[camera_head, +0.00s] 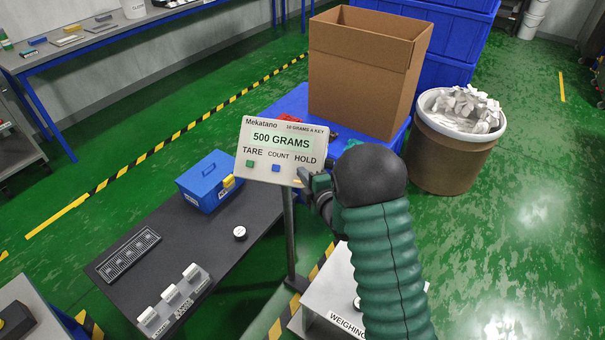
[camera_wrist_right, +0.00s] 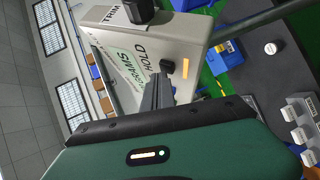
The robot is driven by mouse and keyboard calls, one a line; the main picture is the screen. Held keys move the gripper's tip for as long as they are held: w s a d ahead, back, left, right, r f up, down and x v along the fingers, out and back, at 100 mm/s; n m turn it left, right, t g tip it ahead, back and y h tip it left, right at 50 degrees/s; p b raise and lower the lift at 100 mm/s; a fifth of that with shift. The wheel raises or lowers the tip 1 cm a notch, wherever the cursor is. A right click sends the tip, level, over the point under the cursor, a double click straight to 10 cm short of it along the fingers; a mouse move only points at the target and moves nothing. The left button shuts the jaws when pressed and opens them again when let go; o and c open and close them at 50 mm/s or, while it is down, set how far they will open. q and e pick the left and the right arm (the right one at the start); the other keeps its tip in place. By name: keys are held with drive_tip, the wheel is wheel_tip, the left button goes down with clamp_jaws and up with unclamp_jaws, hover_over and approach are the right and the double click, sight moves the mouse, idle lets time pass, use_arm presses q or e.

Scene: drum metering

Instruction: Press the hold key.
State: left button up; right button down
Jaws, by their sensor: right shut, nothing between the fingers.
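The pale meter panel (camera_head: 280,150) stands on a post and reads "500 GRAMS", with TARE, COUNT and HOLD labels. A green key (camera_head: 250,163) sits under TARE and a blue key (camera_head: 276,168) under COUNT. In the head view my right gripper (camera_head: 306,178) covers the spot below HOLD. The right wrist view shows a small black key (camera_wrist_right: 167,67) by the HOLD label, beside an orange strip (camera_wrist_right: 185,76). My right gripper's shut, empty fingers (camera_wrist_right: 157,82) end close to the black key; I cannot tell whether they touch it. My left gripper is out of view.
A blue box (camera_head: 205,182) and white-keyed unit (camera_head: 174,300) sit on the dark table (camera_head: 200,238) at left. A cardboard box (camera_head: 360,80) stands behind the panel. A paper-filled bin (camera_head: 450,150) is at right. A white weighing unit (camera_head: 335,290) is below.

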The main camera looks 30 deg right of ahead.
idle(0.4)
drive_tip(key=shift+s+a+r+p, duration=0.3)
drive_tip(key=shift+s+a+r, duration=0.1)
drive_tip(key=shift+r, duration=0.1)
drive_tip(key=shift+r, duration=0.1)
drive_tip(key=s+a+r+p, duration=0.2)
drive_tip(key=r, duration=0.1)
drive_tip(key=shift+s+a+r, duration=0.2)
drive_tip(key=shift+a, duration=0.15)
idle(0.6)
